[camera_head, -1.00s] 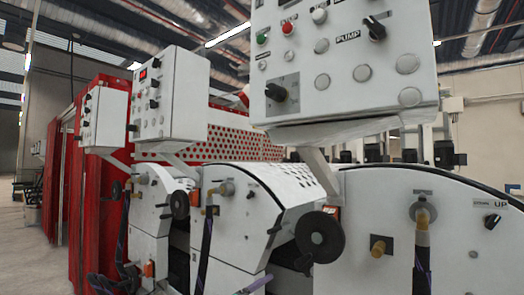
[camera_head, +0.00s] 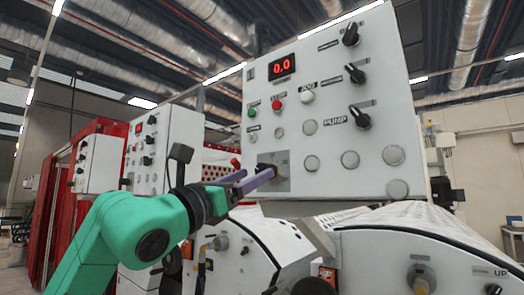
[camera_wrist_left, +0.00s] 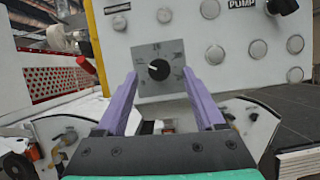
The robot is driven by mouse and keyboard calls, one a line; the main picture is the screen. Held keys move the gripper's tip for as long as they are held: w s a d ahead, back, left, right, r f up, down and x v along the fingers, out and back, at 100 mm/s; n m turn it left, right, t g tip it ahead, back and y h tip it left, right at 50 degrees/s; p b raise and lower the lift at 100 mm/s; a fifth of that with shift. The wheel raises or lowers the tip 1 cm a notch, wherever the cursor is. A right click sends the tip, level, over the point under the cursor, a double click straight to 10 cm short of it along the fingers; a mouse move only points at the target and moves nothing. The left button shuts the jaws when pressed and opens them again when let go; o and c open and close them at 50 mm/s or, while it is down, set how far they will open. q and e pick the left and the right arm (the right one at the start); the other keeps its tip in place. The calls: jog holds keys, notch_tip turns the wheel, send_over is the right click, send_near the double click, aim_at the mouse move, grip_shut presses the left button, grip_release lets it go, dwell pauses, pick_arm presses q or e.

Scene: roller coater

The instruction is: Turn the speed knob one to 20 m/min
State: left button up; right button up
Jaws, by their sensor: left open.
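The speed knob (camera_wrist_left: 158,69) is a round black knob with a white pointer mark, on a grey square dial plate (camera_wrist_left: 147,52) in the left wrist view. Its pointer aims to the left; the scale numbers are too small to read surely. In the head view the dial plate (camera_head: 281,183) shows at the lower left of the white control panel (camera_head: 340,95), with the knob partly hidden. My left gripper (camera_head: 258,178) is open, its two purple fingers in front of the dial. In the wrist view the fingers (camera_wrist_left: 165,88) stand either side of and below the knob, apparently not touching it.
A red display (camera_head: 283,66) reads 0.0. Small buttons sit above the dial, and several black switches, including the PUMP switch (camera_head: 360,117), are on the right. White machine housings (camera_head: 400,255) lie below the panel. Another control box (camera_head: 163,150) stands to the left.

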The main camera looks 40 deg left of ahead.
aim_at(260, 171)
pick_arm(q)
jog(key=p+x, duration=0.2)
jog(key=x, duration=0.2)
jog(key=shift+r, duration=0.2)
jog(key=shift+w+a+f, duration=0.1)
jog(key=shift+w+f, duration=0.05)
pick_arm(e)
notch_tip(260, 171, up, 3)
jog(key=shift+d+r, duration=0.15)
jog(key=shift+r, duration=0.05)
pick_arm(q)
grip_shut()
pick_arm(e)
jog(key=shift+d, duration=0.15)
